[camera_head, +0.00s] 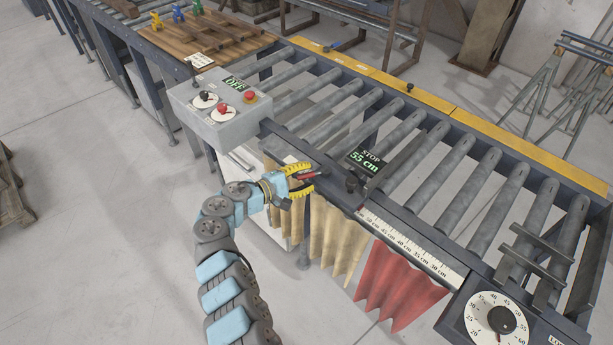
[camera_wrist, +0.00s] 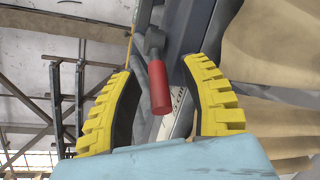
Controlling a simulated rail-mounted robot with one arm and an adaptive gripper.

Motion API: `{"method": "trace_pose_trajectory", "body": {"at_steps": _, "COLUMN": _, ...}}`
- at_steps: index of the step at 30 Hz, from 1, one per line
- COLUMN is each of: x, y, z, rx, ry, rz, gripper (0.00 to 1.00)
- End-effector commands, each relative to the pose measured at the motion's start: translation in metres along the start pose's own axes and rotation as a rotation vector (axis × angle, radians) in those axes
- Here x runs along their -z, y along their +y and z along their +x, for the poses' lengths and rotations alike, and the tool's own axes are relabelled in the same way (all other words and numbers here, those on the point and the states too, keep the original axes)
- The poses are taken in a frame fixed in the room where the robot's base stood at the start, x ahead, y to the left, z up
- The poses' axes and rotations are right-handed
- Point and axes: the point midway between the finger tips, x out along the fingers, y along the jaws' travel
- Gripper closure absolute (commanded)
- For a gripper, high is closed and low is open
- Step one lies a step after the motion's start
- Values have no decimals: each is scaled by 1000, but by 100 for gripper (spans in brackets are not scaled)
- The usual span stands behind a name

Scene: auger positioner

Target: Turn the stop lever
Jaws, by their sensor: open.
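The stop lever has a red cylindrical grip (camera_wrist: 158,88) on a dark metal pivot (camera_wrist: 154,42) in the wrist view. The red grip also shows at the front rail in the head view (camera_head: 311,174). My gripper (camera_head: 312,177) is open at the rail, with yellow ribbed fingers. In the wrist view my gripper (camera_wrist: 158,70) has one finger on each side of the red grip, with gaps on both sides. A black display (camera_head: 366,161) on the conveyor reads STOP 55 cm.
A ruler (camera_head: 410,244) runs along the front rail. A numbered dial (camera_head: 497,322) sits at the lower right. Tan and red curtains (camera_head: 395,285) hang below. Open floor lies left.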

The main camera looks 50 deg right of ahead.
Motion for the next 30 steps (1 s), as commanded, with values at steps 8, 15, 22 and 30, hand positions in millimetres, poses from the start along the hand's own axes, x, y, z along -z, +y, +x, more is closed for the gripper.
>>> {"method": "trace_pose_trajectory", "body": {"at_steps": 8, "x": 2, "y": 1, "z": -27, "rx": -6, "ry": 5, "rz": 1, "gripper": 55}}
{"method": "trace_pose_trajectory", "body": {"at_steps": 15, "x": 1, "y": 0, "z": -73, "rx": -3, "ry": 4, "rz": 1, "gripper": 55}}
{"method": "trace_pose_trajectory", "body": {"at_steps": 22, "x": 1, "y": 1, "z": -107, "rx": -1, "ry": 4, "rz": 0, "gripper": 55}}
{"method": "trace_pose_trajectory", "body": {"at_steps": 30, "x": 0, "y": 0, "z": -120, "rx": 1, "ry": -1, "rz": 0, "gripper": 55}}
